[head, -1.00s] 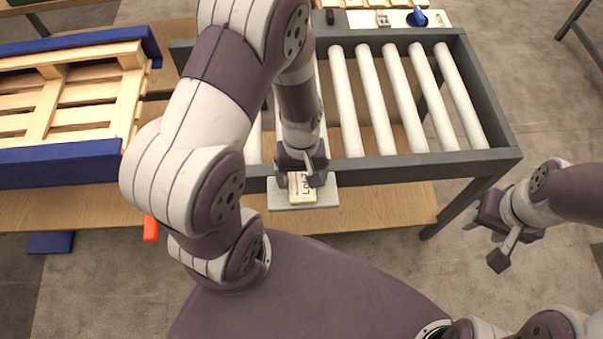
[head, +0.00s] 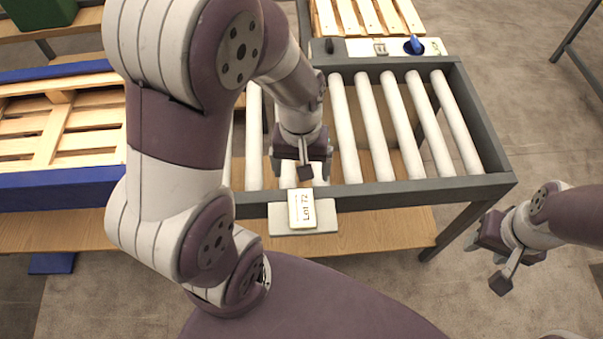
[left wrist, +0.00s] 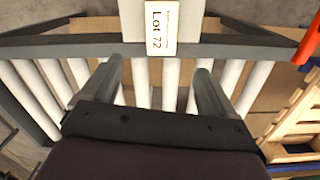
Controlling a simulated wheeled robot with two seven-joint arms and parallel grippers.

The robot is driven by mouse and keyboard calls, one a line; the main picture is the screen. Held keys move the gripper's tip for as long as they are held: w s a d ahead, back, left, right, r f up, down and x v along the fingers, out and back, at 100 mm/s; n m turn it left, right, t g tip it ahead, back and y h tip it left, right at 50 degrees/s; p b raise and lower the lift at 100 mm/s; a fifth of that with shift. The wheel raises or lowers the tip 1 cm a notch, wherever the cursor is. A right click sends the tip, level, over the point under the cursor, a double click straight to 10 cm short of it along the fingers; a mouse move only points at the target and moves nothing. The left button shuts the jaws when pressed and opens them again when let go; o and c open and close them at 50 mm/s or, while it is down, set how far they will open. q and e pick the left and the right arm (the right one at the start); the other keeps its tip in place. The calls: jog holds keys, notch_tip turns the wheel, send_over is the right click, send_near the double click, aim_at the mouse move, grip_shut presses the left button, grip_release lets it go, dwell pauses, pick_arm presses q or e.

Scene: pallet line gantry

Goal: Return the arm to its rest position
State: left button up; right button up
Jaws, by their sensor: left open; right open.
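My left arm reaches in from the left in the head view. My left gripper (head: 304,172) is over the near end of the roller conveyor, just behind a label card marked "Lot 72" (head: 302,209). In the left wrist view its two fingers stand apart with nothing held, and the card (left wrist: 161,30) lies beyond them. The card rests on a light grey plate (head: 330,222) at the conveyor's near edge. My right gripper (head: 492,266) is open and empty, to the right of the conveyor and above the floor.
The roller conveyor (head: 490,182) has a dark grey frame and white rollers. A wooden pallet (head: 50,135) lies between blue rails (head: 60,190) at the left. A panel with a blue knob (head: 414,45) is at the back. Floor is free at the right.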

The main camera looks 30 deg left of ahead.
pick_arm(q)
notch_tip(320, 180, up, 6)
jog(key=s+m+t+p, duration=0.1)
jog(key=m+p, duration=0.3)
jog(key=shift+d+t, duration=0.2)
jog(key=shift+t, duration=0.2)
jog(key=shift+r, duration=0.1)
dwell(0.4)
